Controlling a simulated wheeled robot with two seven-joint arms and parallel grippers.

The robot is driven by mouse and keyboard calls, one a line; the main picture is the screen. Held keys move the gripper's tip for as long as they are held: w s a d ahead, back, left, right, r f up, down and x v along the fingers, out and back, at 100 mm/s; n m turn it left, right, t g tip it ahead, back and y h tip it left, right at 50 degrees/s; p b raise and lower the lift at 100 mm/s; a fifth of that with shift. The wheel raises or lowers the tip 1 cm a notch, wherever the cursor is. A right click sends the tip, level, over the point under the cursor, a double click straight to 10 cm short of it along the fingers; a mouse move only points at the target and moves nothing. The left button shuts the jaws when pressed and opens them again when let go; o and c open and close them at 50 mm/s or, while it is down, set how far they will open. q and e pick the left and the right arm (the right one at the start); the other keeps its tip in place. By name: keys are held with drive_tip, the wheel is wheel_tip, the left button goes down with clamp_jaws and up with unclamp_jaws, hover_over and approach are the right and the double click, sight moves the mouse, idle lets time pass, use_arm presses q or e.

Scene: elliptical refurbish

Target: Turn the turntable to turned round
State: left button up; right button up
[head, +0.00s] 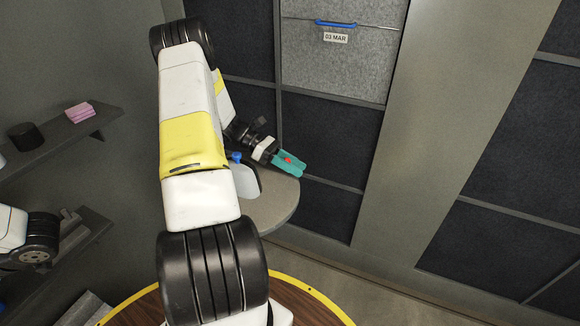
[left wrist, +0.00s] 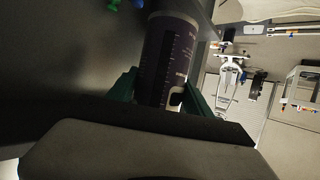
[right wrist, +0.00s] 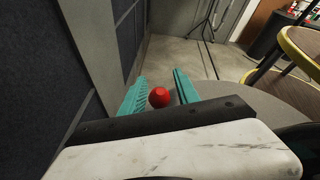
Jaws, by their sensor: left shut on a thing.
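A round grey top (head: 275,208) with a pale edge stands beside the panelled wall; I cannot tell whether it is the turntable itself. A red ball-shaped knob (right wrist: 159,97) shows between the teal fingers of my right gripper (head: 291,163). In the right wrist view the right gripper (right wrist: 158,85) is open, with a gap beside the knob. My left gripper (left wrist: 160,88) is shut on a dark purple cylinder (left wrist: 172,55) with pale print. In the head view, my left arm comes in at the left edge and its fingers are not visible.
A wooden round top (head: 310,305) with a yellow rim lies at the bottom. Wall shelves (head: 60,137) at left hold a pink stack (head: 79,112) and a black pot (head: 25,136). A grey drawer front (head: 340,60) with a blue handle is at the back. Floor is clear to the right.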

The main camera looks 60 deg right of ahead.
drive_tip(key=shift+r, duration=0.1)
drive_tip(key=v, duration=1.1)
drive_tip(key=shift+w+r, duration=0.15)
drive_tip(key=shift+w, duration=0.3)
